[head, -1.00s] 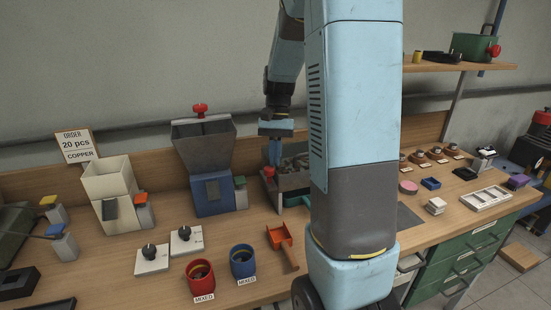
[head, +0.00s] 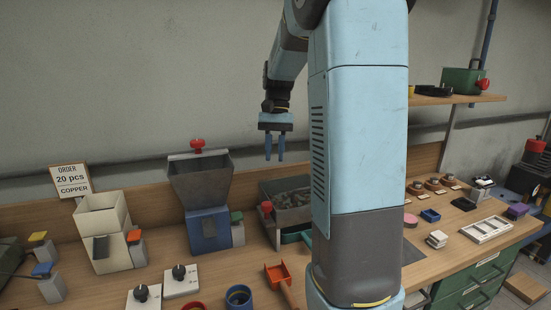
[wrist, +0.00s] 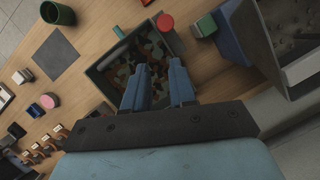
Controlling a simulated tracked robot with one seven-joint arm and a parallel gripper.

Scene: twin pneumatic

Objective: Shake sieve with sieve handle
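The sieve (head: 289,216) is a dark grey-green box with a mesh-like bed of loose pieces, on the bench behind my arm. Its right part is hidden by my arm. A red knob (head: 266,207), which looks like the sieve handle, stands at its left front corner. In the wrist view, the sieve (wrist: 110,56) lies below my fingers and the red knob (wrist: 165,22) is beyond the fingertips. My gripper (head: 275,159) points down above the sieve, apart from it and from the knob. Its two fingers are apart with nothing between them.
A blue hopper machine (head: 209,230) with a red top knob stands just left of the sieve. A cream hopper (head: 103,236) is farther left. A red scoop (head: 278,274) and blue cup (head: 239,297) lie in front. A green tray edge (head: 296,237) shows below the sieve.

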